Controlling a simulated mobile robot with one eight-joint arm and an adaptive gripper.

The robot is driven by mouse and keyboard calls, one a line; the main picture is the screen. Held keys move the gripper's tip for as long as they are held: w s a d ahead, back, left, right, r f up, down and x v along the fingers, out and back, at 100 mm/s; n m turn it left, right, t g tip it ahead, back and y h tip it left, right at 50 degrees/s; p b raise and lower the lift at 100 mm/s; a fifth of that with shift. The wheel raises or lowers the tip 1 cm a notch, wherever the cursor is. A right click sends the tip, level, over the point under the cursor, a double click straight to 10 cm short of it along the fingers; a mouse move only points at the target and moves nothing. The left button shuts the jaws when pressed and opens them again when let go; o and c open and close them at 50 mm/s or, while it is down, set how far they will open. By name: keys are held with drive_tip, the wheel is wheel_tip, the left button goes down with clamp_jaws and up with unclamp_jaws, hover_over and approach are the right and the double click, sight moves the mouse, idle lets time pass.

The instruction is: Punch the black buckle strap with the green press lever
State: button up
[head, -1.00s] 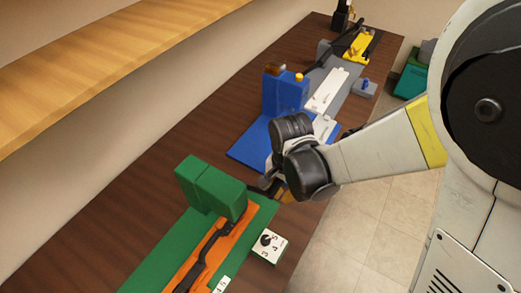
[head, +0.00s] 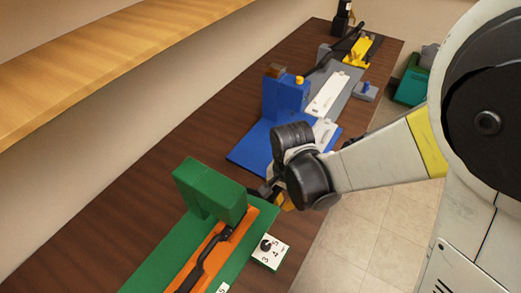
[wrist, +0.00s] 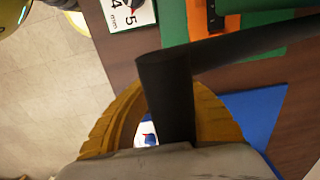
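The green press (head: 208,190) stands on a green base at the near end of the bench. The black buckle strap (head: 208,258) lies along the orange bed (head: 240,232) and runs under the press block. My gripper (head: 272,190) is low beside the right side of the press. In the wrist view, its yellow fingers (wrist: 168,90) close around the end of a black handle (wrist: 165,75). From there a black bar (wrist: 245,47) runs right toward the green press. The head view largely hides this handle behind my gripper.
A white dial box (head: 268,250) with numbers sits close to my gripper, right of the press. A blue press (head: 285,100) stands beyond it, with a white piece (head: 327,93) and a yellow fixture (head: 356,52) farther back. A wooden shelf (head: 100,65) overhangs at left.

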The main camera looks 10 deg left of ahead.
drive_tip(key=b, duration=0.5)
hover_over(284, 220)
drive_tip(key=shift+w+a+f, duration=0.1)
drive_tip(key=shift+a+f, duration=0.05)
drive_tip(key=shift+f, duration=2.3)
drive_tip(key=shift+f+b, duration=0.65)
drive_tip(key=shift+f, duration=0.25)
wheel_tip(284, 220, up, 11)
drive_tip(key=a+p, duration=0.1)
drive_tip(key=p, duration=0.7)
drive_tip(key=shift+w+r+p, duration=0.2)
drive_tip(key=shift+w+p, duration=0.05)
drive_tip(key=shift+p, duration=0.05)
